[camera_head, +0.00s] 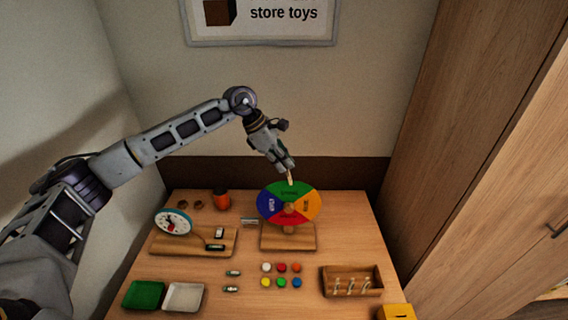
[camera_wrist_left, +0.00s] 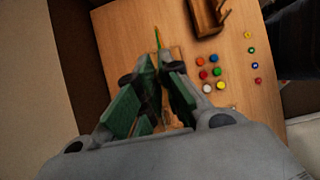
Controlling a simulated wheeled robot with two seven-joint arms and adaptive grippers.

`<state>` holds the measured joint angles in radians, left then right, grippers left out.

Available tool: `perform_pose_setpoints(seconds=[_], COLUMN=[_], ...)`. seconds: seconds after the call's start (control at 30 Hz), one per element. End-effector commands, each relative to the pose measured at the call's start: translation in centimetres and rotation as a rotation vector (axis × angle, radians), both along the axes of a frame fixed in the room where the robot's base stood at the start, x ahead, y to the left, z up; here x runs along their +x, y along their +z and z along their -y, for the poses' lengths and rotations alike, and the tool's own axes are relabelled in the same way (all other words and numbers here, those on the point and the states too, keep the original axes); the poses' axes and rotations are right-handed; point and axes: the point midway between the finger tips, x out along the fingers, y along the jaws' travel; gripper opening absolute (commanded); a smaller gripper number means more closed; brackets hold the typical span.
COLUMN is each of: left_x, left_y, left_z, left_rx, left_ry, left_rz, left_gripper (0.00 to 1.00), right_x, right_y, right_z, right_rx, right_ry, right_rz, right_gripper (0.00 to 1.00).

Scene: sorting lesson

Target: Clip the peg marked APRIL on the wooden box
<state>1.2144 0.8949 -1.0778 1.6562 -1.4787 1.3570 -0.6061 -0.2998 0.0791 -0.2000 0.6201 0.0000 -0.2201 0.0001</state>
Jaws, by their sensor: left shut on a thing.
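My left gripper (camera_head: 287,166) is shut on a small pale peg (camera_head: 290,179) at the top rim of the coloured wheel (camera_head: 271,206). The peg points down at the wheel's green part; I cannot tell whether it is clipped on, and I cannot read its marking. In the left wrist view the gripper's fingers (camera_wrist_left: 158,72) hide most of the peg, and the wheel shows edge-on as a thin green line (camera_wrist_left: 157,38). The wooden box (camera_head: 328,285) stands at the front right with several pale pegs in it. It also shows in the left wrist view (camera_wrist_left: 207,20). My right gripper is not in view.
A clock (camera_head: 173,222) stands on a wooden board at left. Coloured round pieces (camera_head: 282,267) lie in the middle. A green tray (camera_head: 144,295) and a white tray (camera_head: 184,297) are front left. An orange-red cup (camera_head: 221,199) stands at the back.

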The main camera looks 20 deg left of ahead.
Motion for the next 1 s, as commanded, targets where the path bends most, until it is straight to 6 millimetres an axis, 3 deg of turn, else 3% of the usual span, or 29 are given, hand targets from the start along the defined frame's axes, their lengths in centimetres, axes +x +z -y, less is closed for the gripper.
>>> perform_pose_setpoints(seconds=[1.0], left_x=[-0.2], left_y=[3.0], left_z=[-0.7], left_rx=[0.0], left_ry=[0.0], left_rz=[0.0], left_gripper=[0.0], right_x=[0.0], right_y=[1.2], right_z=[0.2], right_rx=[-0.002], right_ry=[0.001], right_rz=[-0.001], right_gripper=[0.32])
